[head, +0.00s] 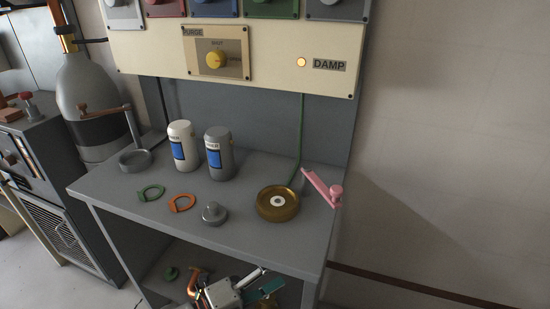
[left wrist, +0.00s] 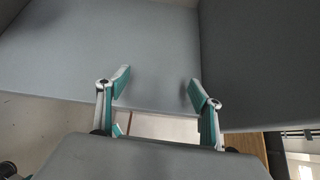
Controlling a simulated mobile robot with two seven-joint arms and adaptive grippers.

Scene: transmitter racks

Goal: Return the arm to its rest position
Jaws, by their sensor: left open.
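My left gripper (head: 262,280) shows at the bottom edge of the head view, in front of the grey bench and below its top. Its teal-padded fingers also show in the left wrist view (left wrist: 158,84), spread apart with nothing between them. Plain grey panels lie beyond the fingers there. Most of the arm is outside the head view. My right gripper is not in view.
The grey bench top (head: 245,240) carries a white canister (head: 182,145), a grey canister (head: 219,153), a brass disc (head: 278,203), green (head: 151,193) and orange (head: 182,203) rings and a pink-handled lever (head: 323,187). A panel with a yellow knob (head: 216,60) hangs above. Floor at right looks clear.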

